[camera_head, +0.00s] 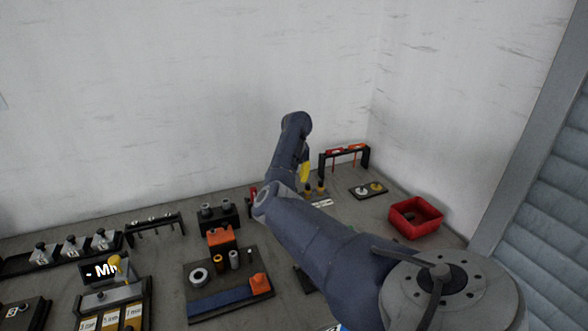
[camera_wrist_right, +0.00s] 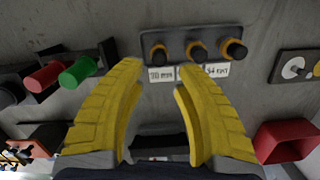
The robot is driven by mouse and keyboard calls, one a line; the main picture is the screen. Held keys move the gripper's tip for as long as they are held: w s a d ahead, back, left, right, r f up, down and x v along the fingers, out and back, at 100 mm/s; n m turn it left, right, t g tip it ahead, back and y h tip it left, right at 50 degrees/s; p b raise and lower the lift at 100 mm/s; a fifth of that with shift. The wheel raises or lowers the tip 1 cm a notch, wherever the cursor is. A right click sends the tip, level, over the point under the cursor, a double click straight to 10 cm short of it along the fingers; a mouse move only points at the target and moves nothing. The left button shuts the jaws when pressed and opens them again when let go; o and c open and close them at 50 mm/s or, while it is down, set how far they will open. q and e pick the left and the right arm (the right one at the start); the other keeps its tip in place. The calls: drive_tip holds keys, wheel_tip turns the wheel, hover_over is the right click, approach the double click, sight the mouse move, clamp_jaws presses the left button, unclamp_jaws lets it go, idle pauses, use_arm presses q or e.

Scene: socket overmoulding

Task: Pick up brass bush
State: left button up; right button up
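Brass-coloured rings sit around several dark pegs on a black stand. The left ring (camera_wrist_right: 158,54), middle ring (camera_wrist_right: 195,49) and right ring (camera_wrist_right: 229,46) show in the right wrist view; I cannot tell which, if any, is the brass bush. My right gripper (camera_wrist_right: 156,80) is open and empty, its two yellow fingers curving toward the stand (camera_wrist_right: 178,48). In the head view the right gripper (camera_head: 304,172) is at the back, by the pegs, partly hidden by my arm. My left gripper is not in view.
A red bin (camera_head: 416,218) and a small plate with two discs (camera_head: 369,190) are to the right. A black rack with red tools (camera_head: 344,152) stands behind. Red (camera_wrist_right: 47,77) and green (camera_wrist_right: 77,72) cylinders show left of my fingers. A plate of parts (camera_head: 228,301) lies front left.

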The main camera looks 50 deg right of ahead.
drive_tip(key=shift+w+d+f, duration=0.1)
drive_tip(key=shift+w+f, duration=0.05)
drive_tip(key=shift+f, duration=1.95)
drive_tip(key=shift+w+d+f, duration=0.1)
drive_tip(key=shift+w+f, duration=0.05)
drive_tip(key=shift+f, duration=1.95)
drive_tip(key=shift+o, duration=0.2)
clamp_jaws()
